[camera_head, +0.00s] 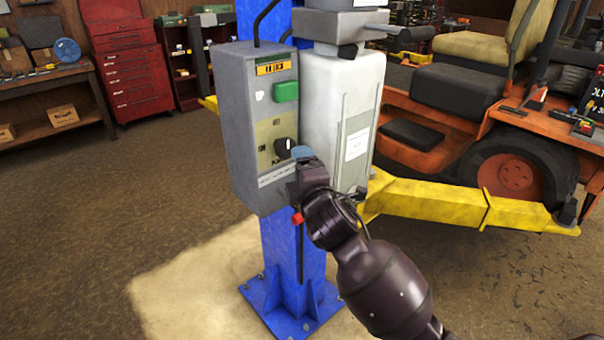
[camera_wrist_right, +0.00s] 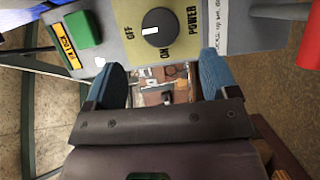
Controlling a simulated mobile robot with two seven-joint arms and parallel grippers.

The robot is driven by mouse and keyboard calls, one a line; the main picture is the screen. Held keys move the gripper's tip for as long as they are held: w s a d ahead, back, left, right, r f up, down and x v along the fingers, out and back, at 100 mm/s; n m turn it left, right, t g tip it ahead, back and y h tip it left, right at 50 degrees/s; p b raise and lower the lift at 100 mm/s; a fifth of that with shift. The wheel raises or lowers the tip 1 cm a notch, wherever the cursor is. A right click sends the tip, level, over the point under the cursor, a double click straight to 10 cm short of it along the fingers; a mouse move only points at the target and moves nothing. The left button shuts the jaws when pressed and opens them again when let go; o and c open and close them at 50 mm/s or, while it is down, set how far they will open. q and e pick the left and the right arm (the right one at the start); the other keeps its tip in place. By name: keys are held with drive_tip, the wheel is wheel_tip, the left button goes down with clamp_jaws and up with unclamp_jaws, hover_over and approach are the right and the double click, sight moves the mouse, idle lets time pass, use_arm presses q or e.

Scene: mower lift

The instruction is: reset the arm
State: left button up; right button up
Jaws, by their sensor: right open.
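My right arm comes in from the lower right of the head view. Its gripper (camera_head: 302,154) is in front of the grey control box (camera_head: 234,120) on the blue post. In the right wrist view, my right gripper (camera_wrist_right: 160,72) is open, with its two blue fingertips apart and nothing held between them. The black power knob (camera_wrist_right: 152,24) is just beyond the fingertips, its white mark on the side toward OFF. The knob (camera_head: 284,147) also shows in the head view, left of the gripper. A green button (camera_head: 285,91) is above it. My left gripper is not in view.
A yellow lift arm (camera_head: 450,200) reaches right from the post, below the orange mower (camera_head: 450,150). A white unit (camera_head: 335,105) stands beside the control box. A red tool cabinet (camera_head: 128,65) is at the back left. The floor at left is clear.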

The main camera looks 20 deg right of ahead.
drive_tip(key=shift+s, duration=0.2)
idle(0.4)
drive_tip(key=s+d+f+m+g+y, duration=0.1)
drive_tip(key=s+f+m, duration=0.3)
drive_tip(key=f+m, duration=0.15)
drive_tip(key=s+d+f+m+g+y+b, duration=0.1)
drive_tip(key=s+f+m, duration=0.25)
drive_tip(key=f, duration=0.35)
drive_tip(key=s+d+f+m+y, duration=0.1)
drive_tip(key=s+f+m, duration=0.2)
drive_tip(key=f+m, duration=0.3)
drive_tip(key=s+d+f+g+h, duration=0.1)
drive_tip(key=s+d+f+g, duration=0.1)
drive_tip(key=s+f, duration=0.5)
drive_tip(key=s+d+f+m+g+h, duration=0.1)
drive_tip(key=s+d+f+g, duration=0.1)
drive_tip(key=s+f, duration=0.5)
drive_tip(key=shift+s+d+f+b, duration=0.15)
drive_tip(key=shift+s+d+b, duration=0.2)
drive_tip(key=shift+s, duration=0.9)
